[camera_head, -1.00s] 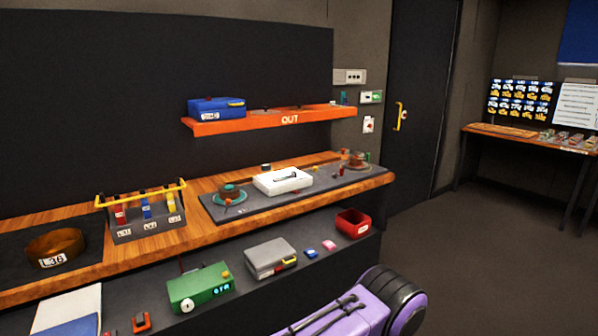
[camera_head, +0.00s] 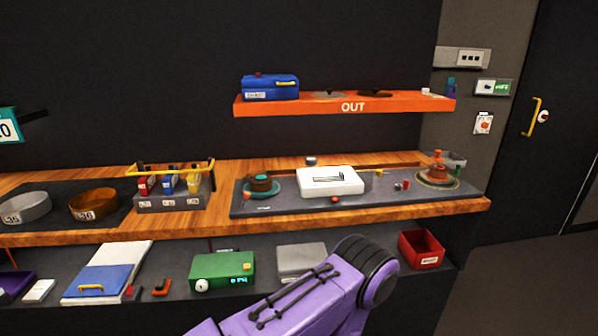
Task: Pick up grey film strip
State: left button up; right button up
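A grey ring-shaped band (camera_head: 27,208) with a white label stands on a dark mat at the left end of the wooden worktop (camera_head: 110,240). It is the only grey band I see and may be the grey film strip, but I cannot tell for sure. A similar brown band (camera_head: 94,203) stands just to its right. A purple arm link of mine crosses the bottom middle, in front of the lower shelf. Neither of my grippers shows.
An orange OUT shelf (camera_head: 400,103) holds a blue box (camera_head: 271,88). A rack with a yellow handle (camera_head: 173,203), a dark panel (camera_head: 300,205) and a white box (camera_head: 331,181) stand on the worktop. The lower shelf holds a green device (camera_head: 222,272) and a red bin (camera_head: 421,251).

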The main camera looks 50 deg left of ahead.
aim_at(331, 178)
jog(key=u, duration=0.9)
jog(key=i, duration=0.8)
jog(key=u, duration=0.95)
